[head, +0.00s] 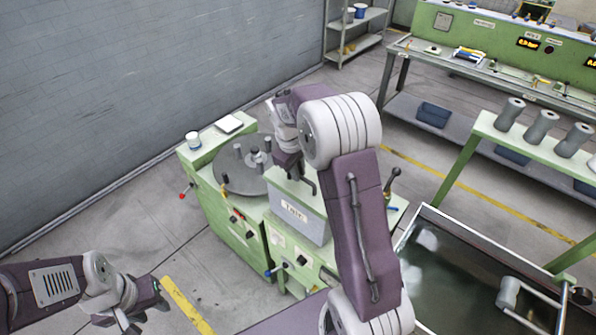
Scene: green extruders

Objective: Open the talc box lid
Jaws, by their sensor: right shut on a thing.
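The talc box is a grey box with a label on its front (305,226), standing on the green machine in the middle of the head view. Its pale green lid (286,194) lies over the top and looks closed. My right gripper (302,181) reaches down from above and is shut at the lid, apparently on its handle, which the gripper and arm hide. My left gripper (130,322) is low at the left, away from the box, and partly cut off by the bottom edge.
A round grey turntable (238,168) with upright pegs sits left of the box. A white cup (193,140) stands on the machine's back left corner. A dark water trough (455,285) is at the right. Open floor lies at the left.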

